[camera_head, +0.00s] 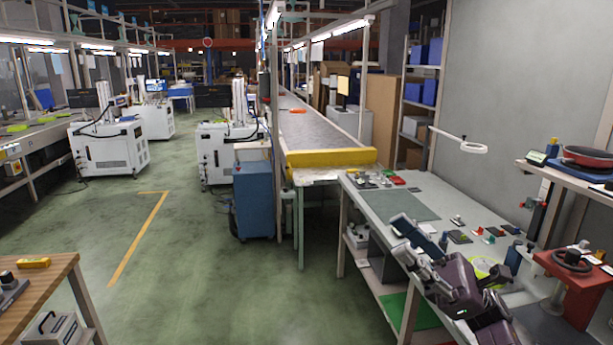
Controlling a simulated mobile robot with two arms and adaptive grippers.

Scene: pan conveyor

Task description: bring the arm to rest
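My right arm reaches in from the lower right, over the workbench (385,202). My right gripper (414,256) is at the end of this arm, low over the bench's front half. It is small and seen at an angle, so whether its fingers are open or shut is unclear. A dark blue-grey block-like shape (412,232) shows right beside it; I cannot tell whether the two touch. My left gripper and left arm are not in view.
A red pan (588,156) sits on the right shelf. The conveyor (320,125) has a yellow end bar (331,157). A wooden table (35,293) is lower left; floor between is free.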

